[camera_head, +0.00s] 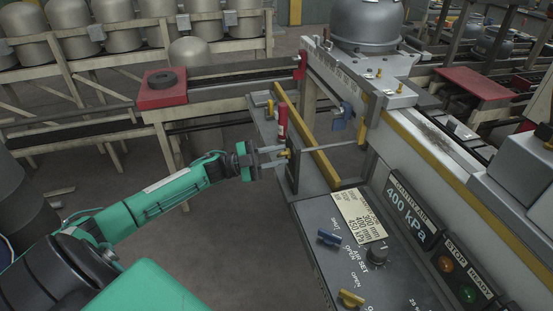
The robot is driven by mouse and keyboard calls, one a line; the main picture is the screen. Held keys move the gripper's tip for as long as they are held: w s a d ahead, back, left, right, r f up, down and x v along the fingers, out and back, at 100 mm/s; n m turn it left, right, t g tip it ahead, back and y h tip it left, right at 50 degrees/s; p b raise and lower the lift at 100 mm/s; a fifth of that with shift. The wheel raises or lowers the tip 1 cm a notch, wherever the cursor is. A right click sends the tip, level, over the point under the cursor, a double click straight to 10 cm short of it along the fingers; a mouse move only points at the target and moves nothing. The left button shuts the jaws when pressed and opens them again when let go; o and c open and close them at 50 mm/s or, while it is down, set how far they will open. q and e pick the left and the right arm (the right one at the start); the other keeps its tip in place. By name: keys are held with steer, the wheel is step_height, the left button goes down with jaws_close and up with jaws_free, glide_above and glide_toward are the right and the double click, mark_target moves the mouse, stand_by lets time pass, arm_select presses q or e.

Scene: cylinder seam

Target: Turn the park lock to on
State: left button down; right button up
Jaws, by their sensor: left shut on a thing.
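My left gripper (278,157) reaches in from the left to the side edge of the grey machine console. It is shut on a small yellow piece (287,153) beside a black upright bracket (292,172); the fingers partly hide it. A thin metal rod (330,147) runs from there to the right. I cannot read any label naming the park lock. My right gripper is not in view.
A red cylinder (282,120) stands just behind the gripper, near a yellow bar (305,135). A red block (162,92) stands behind.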

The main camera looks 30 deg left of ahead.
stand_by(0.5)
arm_select(q)
steer(key=c, duration=1.5)
jaws_free()
